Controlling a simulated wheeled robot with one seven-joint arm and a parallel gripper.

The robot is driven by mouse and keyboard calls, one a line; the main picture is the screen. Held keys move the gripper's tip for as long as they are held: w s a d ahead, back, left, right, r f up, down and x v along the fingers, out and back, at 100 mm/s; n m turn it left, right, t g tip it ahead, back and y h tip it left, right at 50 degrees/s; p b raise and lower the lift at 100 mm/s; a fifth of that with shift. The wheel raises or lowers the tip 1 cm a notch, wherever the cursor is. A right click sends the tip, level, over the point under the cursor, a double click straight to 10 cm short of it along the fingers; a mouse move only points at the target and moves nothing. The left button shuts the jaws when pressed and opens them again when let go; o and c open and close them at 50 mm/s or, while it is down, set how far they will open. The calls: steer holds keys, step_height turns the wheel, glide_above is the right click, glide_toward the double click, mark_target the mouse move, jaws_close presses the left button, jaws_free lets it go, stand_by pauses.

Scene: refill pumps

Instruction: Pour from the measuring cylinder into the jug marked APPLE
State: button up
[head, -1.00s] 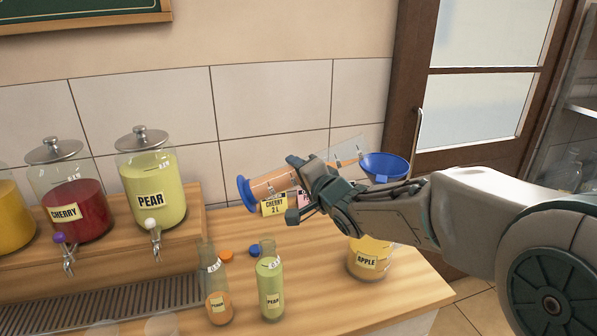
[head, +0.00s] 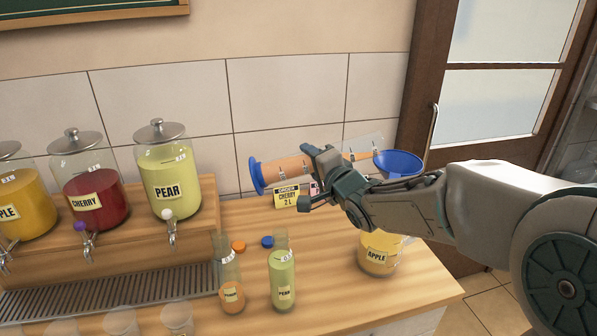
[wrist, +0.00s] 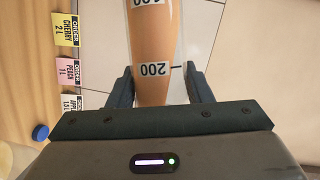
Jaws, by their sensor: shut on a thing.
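My gripper (head: 312,176) is shut on the clear measuring cylinder (head: 280,172), which has a blue base and holds orange liquid. The cylinder lies almost level, base to the left, its mouth end slightly higher and close to a blue funnel (head: 400,162). The wrist view shows the cylinder (wrist: 153,40) between both fingers, with a 200 mark. The jug marked APPLE (head: 377,262) stands on the counter below my wrist, with yellow-orange contents. My arm hides its upper part and the funnel's lower part, so I cannot tell how they join. No stream of liquid shows.
PEAR (head: 165,180), CHERRY (head: 90,200) and APPLE (head: 22,205) dispensers stand on a raised shelf at left. Two small bottles (head: 230,280) (head: 282,275) stand in front, with orange and blue caps behind. Order cards (head: 290,196) stand near the wall. The counter's front right is clear.

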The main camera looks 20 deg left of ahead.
steer(key=shift+r+m+y+p, duration=0.3)
steer(key=shift+r+m+p, duration=0.35)
steer(key=shift+r, duration=0.55)
steer(key=shift+r+t+p, duration=0.15)
steer(key=shift+t+p, duration=0.15)
steer(key=shift+r+m, duration=0.35)
steer(key=shift+p, duration=0.3)
steer(key=shift+d+r, duration=0.1)
steer(key=shift+r, duration=0.15)
steer(key=shift+p, duration=0.3)
